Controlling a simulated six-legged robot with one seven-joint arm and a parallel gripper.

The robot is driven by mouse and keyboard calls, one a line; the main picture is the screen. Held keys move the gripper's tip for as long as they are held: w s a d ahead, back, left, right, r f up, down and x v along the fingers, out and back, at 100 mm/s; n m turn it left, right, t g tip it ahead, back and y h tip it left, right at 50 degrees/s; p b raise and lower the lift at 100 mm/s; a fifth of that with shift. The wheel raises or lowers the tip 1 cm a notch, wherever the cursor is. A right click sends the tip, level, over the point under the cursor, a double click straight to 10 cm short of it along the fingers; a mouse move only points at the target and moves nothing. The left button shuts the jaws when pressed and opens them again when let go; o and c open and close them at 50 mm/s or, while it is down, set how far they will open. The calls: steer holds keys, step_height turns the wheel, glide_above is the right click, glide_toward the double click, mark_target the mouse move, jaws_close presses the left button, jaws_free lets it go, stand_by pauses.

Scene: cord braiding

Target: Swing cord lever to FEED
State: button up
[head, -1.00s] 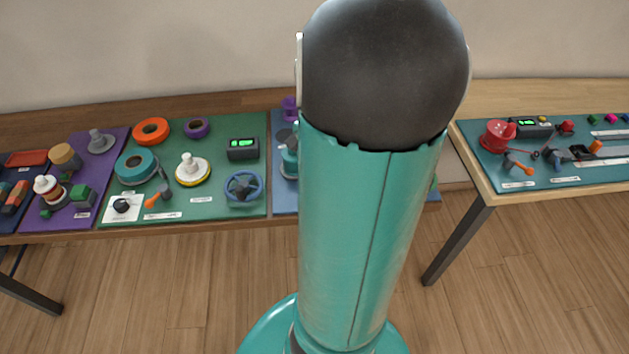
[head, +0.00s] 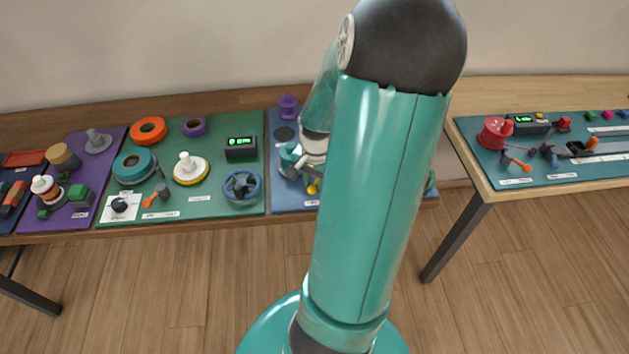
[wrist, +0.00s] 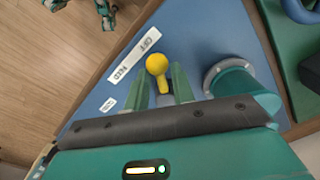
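The cord lever (wrist: 157,66) has a round yellow knob on a short yellow stem. It stands on the blue panel, beside a white label (wrist: 131,55) whose lettering seems to include FEED. In the wrist view my gripper (wrist: 159,84) is open, with its two teal fingers on either side of the lever's stem. Contact with the stem cannot be made out. The knob shows beyond the fingertips. In the head view the yellow lever (head: 312,187) is small and partly covered by my arm.
A teal cylinder on a grey flange (wrist: 238,82) stands close to the right of my fingers. The green panel (head: 215,160) with a blue handwheel (head: 241,187) lies left of the blue panel. Another table (head: 487,181) stands at the right across a gap.

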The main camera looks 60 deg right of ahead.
jaws_close()
steer(key=shift+s+n, duration=0.1)
steer(key=shift+n, duration=0.2)
steer(key=n, duration=0.2)
steer(key=s+n, duration=0.1)
steer(key=n, duration=0.1)
steer(key=shift+s+d, duration=0.2)
steer(key=shift+d, duration=0.15)
steer(key=n, duration=0.2)
steer(key=s+d+n, duration=0.1)
steer(key=shift+n, duration=0.4)
steer(key=shift+s+d+n, duration=0.2)
steer(key=shift+d+n, duration=0.15)
steer(key=shift+n, duration=0.75)
steer(key=shift+s+d+n, duration=0.2)
steer(key=shift+d+n, duration=0.1)
steer(key=shift+n, duration=0.8)
steer(key=shift+o, duration=2.4)
jaws_free()
steer(key=shift+r, duration=0.1)
